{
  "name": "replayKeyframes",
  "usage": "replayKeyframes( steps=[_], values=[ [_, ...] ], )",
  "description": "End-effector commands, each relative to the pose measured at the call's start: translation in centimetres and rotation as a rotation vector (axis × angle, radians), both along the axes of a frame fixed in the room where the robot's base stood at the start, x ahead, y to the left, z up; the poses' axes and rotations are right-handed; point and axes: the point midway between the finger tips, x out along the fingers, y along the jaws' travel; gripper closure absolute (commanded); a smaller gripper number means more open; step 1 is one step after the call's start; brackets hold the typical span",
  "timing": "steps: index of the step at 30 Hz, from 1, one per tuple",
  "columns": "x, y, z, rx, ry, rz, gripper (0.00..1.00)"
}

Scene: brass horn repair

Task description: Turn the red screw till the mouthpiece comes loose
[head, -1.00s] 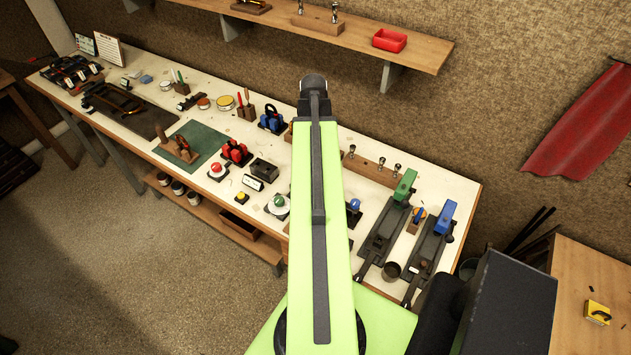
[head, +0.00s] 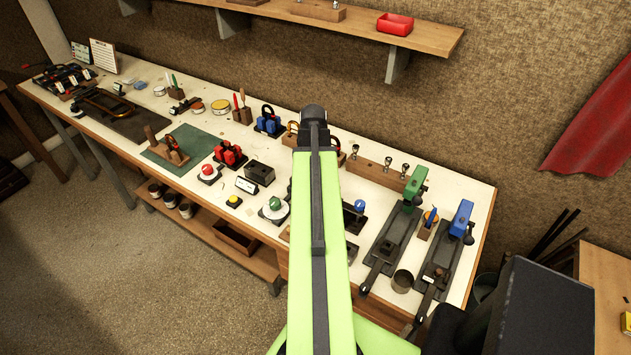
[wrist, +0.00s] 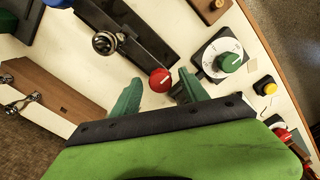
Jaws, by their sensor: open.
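The red screw (wrist: 160,80), a round red head with a pale mark, shows in the wrist view beside the end of a dark metal fixture (wrist: 148,38). My gripper (wrist: 157,90) is open, its two green fingers on either side of the screw in the picture. I cannot tell whether they are level with it; no contact shows. A round silver cup-shaped part (wrist: 106,42), perhaps the mouthpiece, sits at the fixture. In the head view my own arm covers the screw and my gripper.
A dial with a green knob (wrist: 230,62) and a yellow button (wrist: 265,88) are right of my gripper in the wrist view. A wooden block (wrist: 45,85) with silver mouthpieces is left. Green (head: 415,186) and blue (head: 461,219) clamps stand at the bench's right end.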

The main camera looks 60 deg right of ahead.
Motion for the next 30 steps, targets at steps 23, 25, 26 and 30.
replayKeyframes(
  steps=[23, 25, 26, 30],
  values=[
    [-0.1, -0.2, 0.0, -0.004, 0.003, -0.025, 1.00],
    [-0.2, -0.1, 0.0, -0.004, 0.004, -0.049, 1.00],
    [-0.2, -0.1, 0.0, -0.003, 0.004, -0.062, 1.00],
    [-0.2, 0.0, 0.0, -0.002, 0.005, -0.145, 1.00]
  ],
)
